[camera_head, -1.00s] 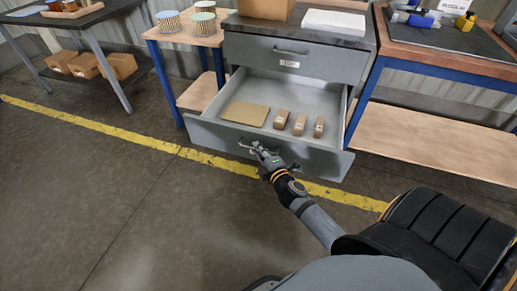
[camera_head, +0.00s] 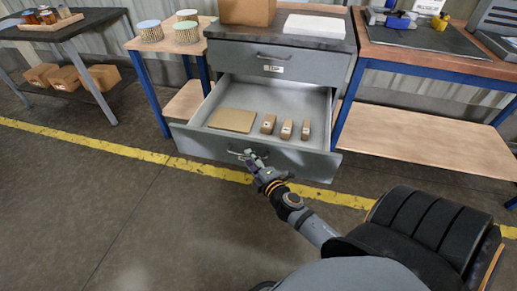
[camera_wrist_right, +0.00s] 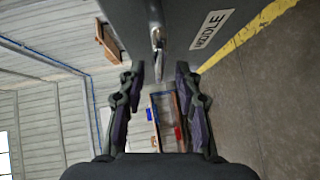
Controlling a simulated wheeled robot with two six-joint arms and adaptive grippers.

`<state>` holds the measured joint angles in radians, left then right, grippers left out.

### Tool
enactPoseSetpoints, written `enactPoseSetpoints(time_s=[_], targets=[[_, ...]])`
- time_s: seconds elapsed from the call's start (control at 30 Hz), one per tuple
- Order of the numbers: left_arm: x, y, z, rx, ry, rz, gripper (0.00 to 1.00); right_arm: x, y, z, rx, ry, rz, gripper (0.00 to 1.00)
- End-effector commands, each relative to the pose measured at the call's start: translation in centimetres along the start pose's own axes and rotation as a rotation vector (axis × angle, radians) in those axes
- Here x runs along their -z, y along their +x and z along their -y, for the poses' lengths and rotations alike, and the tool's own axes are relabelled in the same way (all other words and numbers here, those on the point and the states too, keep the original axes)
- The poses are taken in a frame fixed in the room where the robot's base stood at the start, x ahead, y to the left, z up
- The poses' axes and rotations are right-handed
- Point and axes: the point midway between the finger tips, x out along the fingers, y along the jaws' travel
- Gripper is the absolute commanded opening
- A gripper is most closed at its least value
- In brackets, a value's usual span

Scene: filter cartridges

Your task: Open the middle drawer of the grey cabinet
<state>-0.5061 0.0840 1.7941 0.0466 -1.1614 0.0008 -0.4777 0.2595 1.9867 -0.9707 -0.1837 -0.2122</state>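The grey cabinet (camera_head: 230,62) stands at the back centre with its middle drawer (camera_head: 205,145) pulled far out. A flat brown piece of cardboard (camera_head: 232,120) and three small brown boxes (camera_head: 287,130) lie inside. My right gripper (camera_head: 253,158) is at the drawer's handle (camera_head: 238,154), in front of the drawer front. In the right wrist view, my right gripper (camera_wrist_right: 158,78) has its fingers spread wide. The handle (camera_wrist_right: 158,42) lies at or just beyond the fingertips, not clamped. A label reading MIDDLE (camera_wrist_right: 211,29) shows on the drawer front. My left gripper is out of view.
The top drawer (camera_head: 275,62) is shut. A cardboard box (camera_head: 247,10) and a white slab (camera_head: 314,25) rest on the cabinet. Blue-legged benches (camera_head: 435,62) flank it. The floor (camera_head: 110,210) in front is clear, crossed by a yellow line (camera_head: 90,143).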

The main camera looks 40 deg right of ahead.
Motion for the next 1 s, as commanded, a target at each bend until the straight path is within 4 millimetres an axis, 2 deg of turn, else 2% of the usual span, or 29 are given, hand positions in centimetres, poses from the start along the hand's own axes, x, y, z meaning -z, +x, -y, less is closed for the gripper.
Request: enactPoseSetpoints(time_s=[0.03,0.2,0.4,0.57,1.0], targets=[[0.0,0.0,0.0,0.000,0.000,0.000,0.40,0.0,-1.3,0.2,0.005,-0.004,0.000,0.34],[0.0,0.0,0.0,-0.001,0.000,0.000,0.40,0.0,-5.1,0.2,0.005,-0.004,0.000,0.34],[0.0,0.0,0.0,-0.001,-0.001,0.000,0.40,-0.1,-8.2,0.1,0.004,-0.002,0.002,0.34],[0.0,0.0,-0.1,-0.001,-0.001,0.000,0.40,0.0,-9.1,0.0,0.001,-0.001,0.000,0.34],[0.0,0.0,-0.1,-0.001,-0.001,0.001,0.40,0.0,-9.1,0.0,0.000,0.001,0.001,0.34]])
